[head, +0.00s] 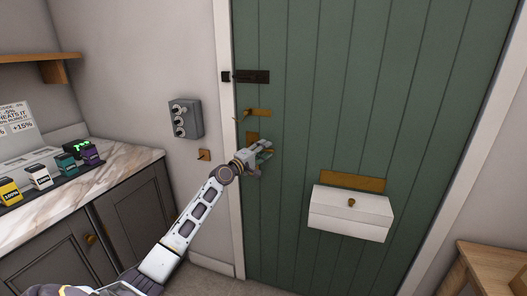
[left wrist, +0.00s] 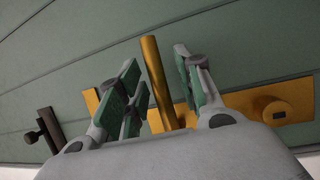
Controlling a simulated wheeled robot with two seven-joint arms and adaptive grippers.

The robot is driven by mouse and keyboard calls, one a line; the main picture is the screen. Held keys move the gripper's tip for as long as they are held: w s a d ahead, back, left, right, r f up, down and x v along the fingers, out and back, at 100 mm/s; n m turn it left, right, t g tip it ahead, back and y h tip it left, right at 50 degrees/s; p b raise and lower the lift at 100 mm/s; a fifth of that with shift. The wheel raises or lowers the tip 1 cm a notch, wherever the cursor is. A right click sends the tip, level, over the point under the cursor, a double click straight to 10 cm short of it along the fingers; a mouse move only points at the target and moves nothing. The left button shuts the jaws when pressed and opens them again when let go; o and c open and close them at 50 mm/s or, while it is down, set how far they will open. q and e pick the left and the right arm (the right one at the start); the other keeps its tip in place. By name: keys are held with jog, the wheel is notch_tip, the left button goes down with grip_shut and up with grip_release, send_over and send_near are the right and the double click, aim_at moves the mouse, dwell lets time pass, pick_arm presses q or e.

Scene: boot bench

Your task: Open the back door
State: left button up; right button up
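The green plank door (head: 400,60) stands shut in its white frame. A dark bolt (head: 247,76) sits high on its left edge. Below it is a brass fitting (head: 258,112), and a brass plate (head: 252,137) is partly behind my left gripper (head: 265,150). In the left wrist view, a brass bar (left wrist: 158,80) stands between the fingers of my left gripper (left wrist: 160,85), with gaps visible on both sides. The fingers are open around it. A brass plate with a dark slot (left wrist: 270,108) lies behind. Contact cannot be told. My right gripper is out of view.
A white box (head: 350,213) with a brass knob juts from the door, right of my gripper. A grey box with dials (head: 186,118) and a small brass fitting (head: 204,155) are on the left wall. A marble-topped counter (head: 110,165) stands left; a wooden bench (head: 490,268) right.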

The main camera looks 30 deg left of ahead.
pick_arm(q)
jog(key=c, duration=0.6)
grip_shut()
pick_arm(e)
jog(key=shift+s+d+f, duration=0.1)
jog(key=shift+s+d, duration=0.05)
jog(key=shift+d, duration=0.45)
